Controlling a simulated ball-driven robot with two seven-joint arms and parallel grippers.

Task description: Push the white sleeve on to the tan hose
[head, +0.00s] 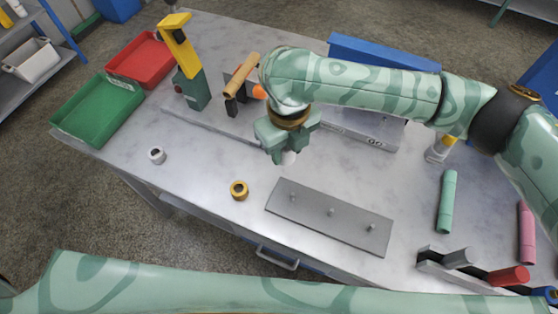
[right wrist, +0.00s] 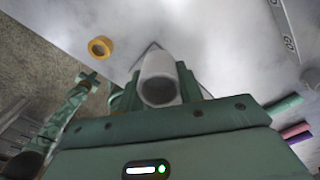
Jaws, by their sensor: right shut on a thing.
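The white sleeve (right wrist: 158,82) is held between the fingers of my right gripper, its round open end facing the wrist camera. In the head view, my right gripper (head: 287,152) is above the table with a bit of the white sleeve (head: 289,158) showing below it. The tan hose (head: 241,73) is a short tube tilted up in a dark holder at the back of the table, left of my right gripper and apart from the sleeve. My left arm crosses the bottom of the head view; its gripper is out of that view. What may be its end shows small in the right wrist view.
A white ring (head: 157,155) and a gold ring (head: 239,190) lie on the table. A grey plate with pegs (head: 330,213) is in front. Red (head: 139,62) and green (head: 97,108) bins stand left, beside a yellow-topped device (head: 185,60). Green (head: 447,202) and pink (head: 526,232) tubes lie right.

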